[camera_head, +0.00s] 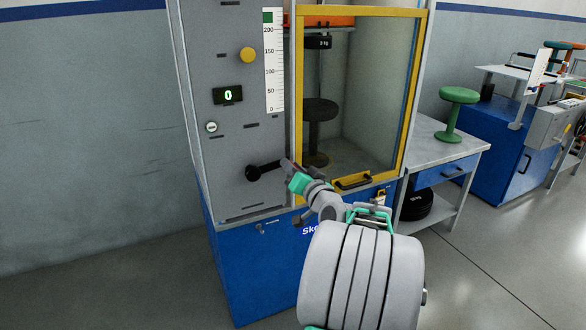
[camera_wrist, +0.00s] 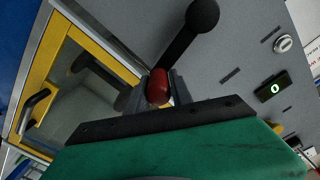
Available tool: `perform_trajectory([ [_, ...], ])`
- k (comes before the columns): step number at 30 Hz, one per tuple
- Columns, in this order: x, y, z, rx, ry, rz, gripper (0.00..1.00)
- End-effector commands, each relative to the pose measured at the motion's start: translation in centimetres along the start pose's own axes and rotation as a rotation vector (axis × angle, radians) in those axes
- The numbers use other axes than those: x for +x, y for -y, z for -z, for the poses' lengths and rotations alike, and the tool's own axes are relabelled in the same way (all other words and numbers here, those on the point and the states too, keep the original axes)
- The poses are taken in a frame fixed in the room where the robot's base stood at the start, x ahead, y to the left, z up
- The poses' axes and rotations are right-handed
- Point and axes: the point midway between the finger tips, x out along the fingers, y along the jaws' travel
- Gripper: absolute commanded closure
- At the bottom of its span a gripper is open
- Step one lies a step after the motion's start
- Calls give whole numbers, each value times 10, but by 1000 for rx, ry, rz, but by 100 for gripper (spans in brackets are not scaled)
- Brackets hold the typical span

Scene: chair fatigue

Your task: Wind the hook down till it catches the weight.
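The test machine has a grey panel (camera_head: 235,130) with a black crank (camera_head: 253,173) low on it. In the wrist view the black crank arm (camera_wrist: 185,42) runs down to a red grip (camera_wrist: 158,86). My gripper (camera_head: 289,167) is at the crank's outer end, its fingers closed on either side of the red grip. Behind the yellow-framed window, a black weight (camera_head: 318,42) with a white kg label sits high up, below an orange part (camera_head: 328,20). A black stool (camera_head: 320,110) stands below it. I cannot make out the hook.
The panel display (camera_head: 228,95) reads 0, beside a vertical scale (camera_head: 273,70) and yellow knob (camera_head: 248,55). The yellow-framed door (camera_head: 408,100) looks closed. A side table (camera_head: 437,150) with a green stool (camera_head: 456,105) stands right; black discs (camera_head: 416,205) lie under it.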

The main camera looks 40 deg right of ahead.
Motion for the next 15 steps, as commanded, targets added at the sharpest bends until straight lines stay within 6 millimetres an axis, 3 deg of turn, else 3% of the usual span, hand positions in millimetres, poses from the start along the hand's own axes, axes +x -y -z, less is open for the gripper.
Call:
perform_trajectory([
  [1,2,11,13,-13,-19,21,71],
  [7,1,8,11,-10,-16,15,55],
  [15,0,3,7,-6,-11,6,54],
])
